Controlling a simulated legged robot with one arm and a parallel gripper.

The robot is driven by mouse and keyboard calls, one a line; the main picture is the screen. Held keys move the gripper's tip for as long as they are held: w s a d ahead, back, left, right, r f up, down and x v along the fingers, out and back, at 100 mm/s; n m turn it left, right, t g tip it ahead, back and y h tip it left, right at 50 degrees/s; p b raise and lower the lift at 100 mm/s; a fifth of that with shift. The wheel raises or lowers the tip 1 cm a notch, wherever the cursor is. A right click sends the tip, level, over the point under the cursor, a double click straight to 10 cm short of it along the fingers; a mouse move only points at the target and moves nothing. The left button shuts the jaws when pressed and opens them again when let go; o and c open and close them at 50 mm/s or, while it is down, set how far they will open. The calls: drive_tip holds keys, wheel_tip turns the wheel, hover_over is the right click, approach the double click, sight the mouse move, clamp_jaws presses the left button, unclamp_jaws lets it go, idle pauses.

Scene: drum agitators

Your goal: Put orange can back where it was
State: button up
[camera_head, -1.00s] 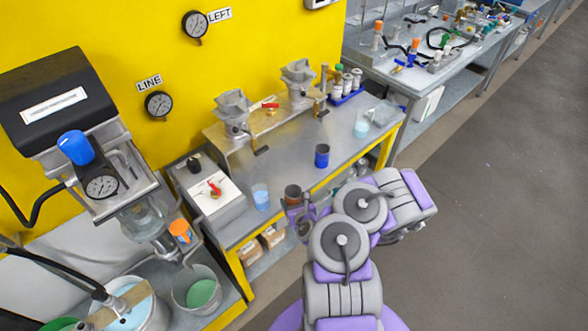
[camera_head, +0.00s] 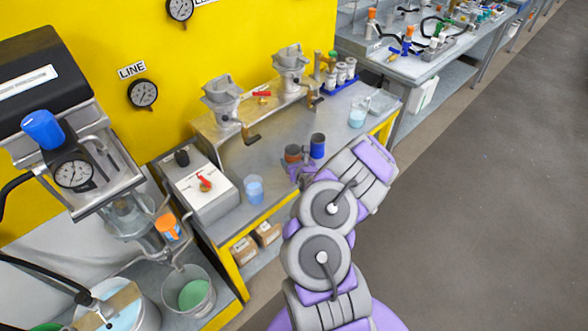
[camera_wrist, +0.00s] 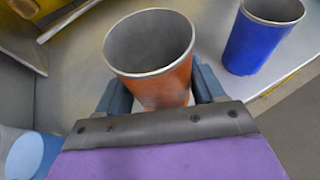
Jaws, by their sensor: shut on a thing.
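The orange can (camera_wrist: 160,84), an open-topped cup shape, sits between the two fingers of my gripper (camera_wrist: 162,100) in the wrist view. My gripper is shut on it. In the head view the orange can (camera_head: 292,154) is over the grey bench (camera_head: 262,165), beside the blue can (camera_head: 317,146). The blue can also shows in the wrist view (camera_wrist: 262,36), to the right of the orange can with a small gap between them. I cannot tell whether the orange can touches the bench. My gripper (camera_head: 298,170) is partly hidden by my arm in the head view.
A beaker of light blue liquid (camera_head: 254,189) stands near the bench's front edge. A grey box with a red lever (camera_head: 204,190) is to its left. Two hoppers with cranks (camera_head: 223,100) stand behind. Another beaker (camera_head: 358,112) is at the right.

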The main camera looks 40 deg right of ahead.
drive_tip(key=shift+w+r, duration=0.1)
drive_tip(key=shift+w, duration=0.25)
wheel_tip(320, 180, down, 3)
drive_tip(key=shift+f+b, duration=0.2)
drive_tip(key=shift+b, duration=0.55)
drive_tip(key=shift+d+f, duration=0.15)
drive_tip(key=shift+d, duration=0.1)
drive_tip(key=o, duration=1.2)
drive_tip(key=shift+a, duration=0.25)
